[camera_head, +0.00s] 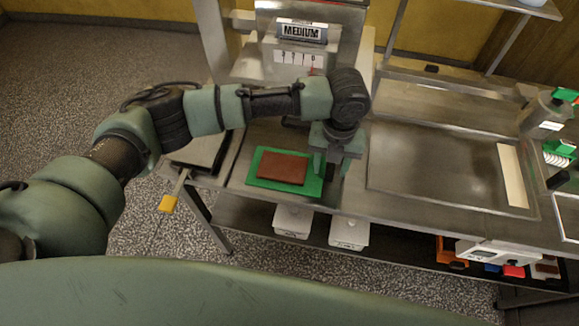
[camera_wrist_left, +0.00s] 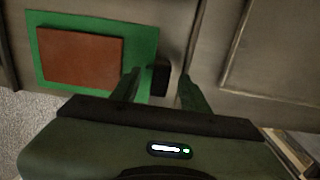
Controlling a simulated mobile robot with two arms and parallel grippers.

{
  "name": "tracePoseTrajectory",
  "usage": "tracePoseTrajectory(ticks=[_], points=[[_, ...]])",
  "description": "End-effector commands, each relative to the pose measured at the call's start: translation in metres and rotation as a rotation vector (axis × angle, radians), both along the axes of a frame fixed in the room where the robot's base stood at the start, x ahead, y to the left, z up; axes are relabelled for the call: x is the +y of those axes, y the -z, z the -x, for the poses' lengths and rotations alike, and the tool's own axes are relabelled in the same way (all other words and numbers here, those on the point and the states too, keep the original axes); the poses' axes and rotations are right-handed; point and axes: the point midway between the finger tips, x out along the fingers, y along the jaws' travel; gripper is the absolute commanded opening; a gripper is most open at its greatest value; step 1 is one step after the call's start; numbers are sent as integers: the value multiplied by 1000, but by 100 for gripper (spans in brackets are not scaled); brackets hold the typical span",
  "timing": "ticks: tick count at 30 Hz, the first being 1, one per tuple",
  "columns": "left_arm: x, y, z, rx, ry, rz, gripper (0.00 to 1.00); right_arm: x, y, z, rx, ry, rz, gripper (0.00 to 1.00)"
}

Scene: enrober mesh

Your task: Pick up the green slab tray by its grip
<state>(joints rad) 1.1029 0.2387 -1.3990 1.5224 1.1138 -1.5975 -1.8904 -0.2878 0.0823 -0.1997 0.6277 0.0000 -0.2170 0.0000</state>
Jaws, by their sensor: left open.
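The green slab tray (camera_head: 283,189) lies flat on the steel table with a brown slab (camera_head: 284,167) on it. The tray also shows at the upper left in the left wrist view (camera_wrist_left: 146,42). Its black grip (camera_wrist_left: 160,78) sticks out from the tray's right side. My left gripper (camera_head: 333,172) points down at the tray's right end. In the left wrist view its two fingers are apart, one on each side of the grip, with a gap to the right finger. Whether the left finger touches the grip I cannot tell. The right gripper is out of view.
A machine marked MEDIUM (camera_head: 302,32) stands behind the tray. A wide steel panel (camera_head: 440,165) lies clear to the right. White bins (camera_head: 349,233) sit on the shelf below. A yellow-tipped handle (camera_head: 168,203) sticks out at the left.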

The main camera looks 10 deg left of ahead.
Motion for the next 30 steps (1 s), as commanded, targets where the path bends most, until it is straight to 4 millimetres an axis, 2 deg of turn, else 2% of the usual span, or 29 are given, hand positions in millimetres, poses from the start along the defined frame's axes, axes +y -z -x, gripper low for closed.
tracePoseTrajectory(ticks=[1, 5, 6, 17, 20, 30], points=[[0, 0, 0, 0, 0, 0, 40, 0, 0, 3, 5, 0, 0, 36], [0, 0, 0, 0, 0, 0, 4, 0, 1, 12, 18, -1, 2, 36], [0, 0, 0, 0, 0, 0, 0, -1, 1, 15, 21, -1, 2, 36], [-1, -7, -1, -2, 0, 2, 0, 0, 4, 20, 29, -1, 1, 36], [-1, -20, -1, -4, -1, 2, 0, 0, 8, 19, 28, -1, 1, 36], [-1, -85, -1, -3, -2, 2, 0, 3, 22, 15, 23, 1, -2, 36]])
